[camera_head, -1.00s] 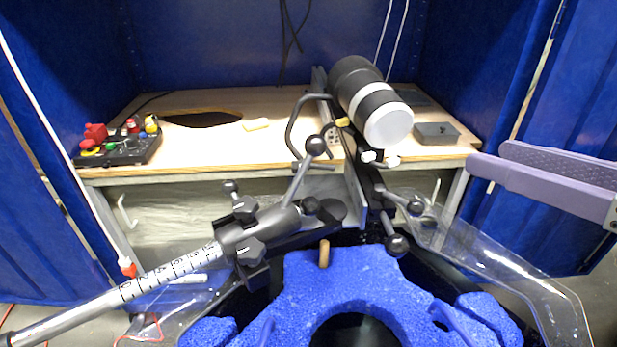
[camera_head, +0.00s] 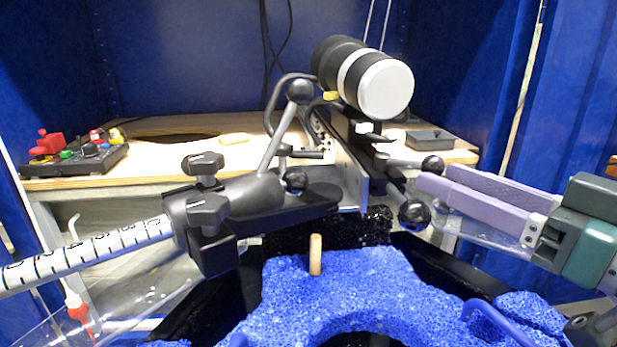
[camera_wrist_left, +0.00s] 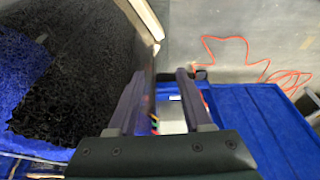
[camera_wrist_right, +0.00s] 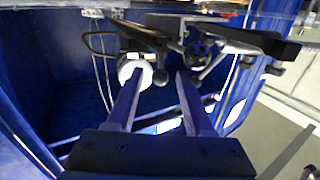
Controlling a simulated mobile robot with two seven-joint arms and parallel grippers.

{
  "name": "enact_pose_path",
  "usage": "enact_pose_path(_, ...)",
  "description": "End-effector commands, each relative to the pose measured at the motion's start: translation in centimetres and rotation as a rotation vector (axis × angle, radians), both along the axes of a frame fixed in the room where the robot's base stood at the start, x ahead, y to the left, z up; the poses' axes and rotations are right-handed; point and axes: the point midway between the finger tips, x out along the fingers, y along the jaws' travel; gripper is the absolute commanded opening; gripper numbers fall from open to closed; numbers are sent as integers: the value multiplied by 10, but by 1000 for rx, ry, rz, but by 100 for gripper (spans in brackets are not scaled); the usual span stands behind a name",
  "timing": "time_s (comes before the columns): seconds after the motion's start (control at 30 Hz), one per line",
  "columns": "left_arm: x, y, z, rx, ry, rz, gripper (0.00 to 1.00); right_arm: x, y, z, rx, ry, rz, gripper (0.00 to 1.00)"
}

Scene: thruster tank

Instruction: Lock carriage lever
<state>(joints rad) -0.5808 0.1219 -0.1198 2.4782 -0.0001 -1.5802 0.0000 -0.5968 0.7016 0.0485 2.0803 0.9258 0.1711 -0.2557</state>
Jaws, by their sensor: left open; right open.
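Several black ball-ended levers sit on the carriage assembly in the head view; I cannot tell for sure which is the carriage lever. One lever knob (camera_head: 433,166) is at the right of the rail, and a larger ball knob (camera_head: 414,213) is just below it. A tall lever (camera_head: 299,90) stands left of the rail. My right gripper (camera_head: 432,180), with purple fingers, is open close to the two right-hand knobs. In the right wrist view, a dark ball (camera_wrist_right: 160,77) appears between its open fingertips; contact is unclear. My left gripper (camera_wrist_left: 159,75) is open and empty in its wrist view.
A black and white cylinder (camera_head: 365,75) sits atop the rail. Blue foam (camera_head: 350,285) with a wooden peg (camera_head: 316,254) is in front. A control box (camera_head: 80,160) stands on the bench.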

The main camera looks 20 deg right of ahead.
Motion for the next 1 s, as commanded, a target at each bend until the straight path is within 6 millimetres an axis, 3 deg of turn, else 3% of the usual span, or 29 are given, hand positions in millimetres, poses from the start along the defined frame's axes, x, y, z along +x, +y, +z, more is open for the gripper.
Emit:
enact_pose_path(0.1,0,0,-1,0,-1,0,50,20,4,2,2,-4,-2,53)
enact_pose_path(0.33,0,0,-3,0,-2,0,50,46,11,1,2,0,-1,53)
enact_pose_path(0.77,0,0,-3,0,-3,0,50,54,14,1,0,3,2,53)
enact_pose_path(1.0,0,0,-3,-2,-3,1,50,54,14,1,0,3,2,28)
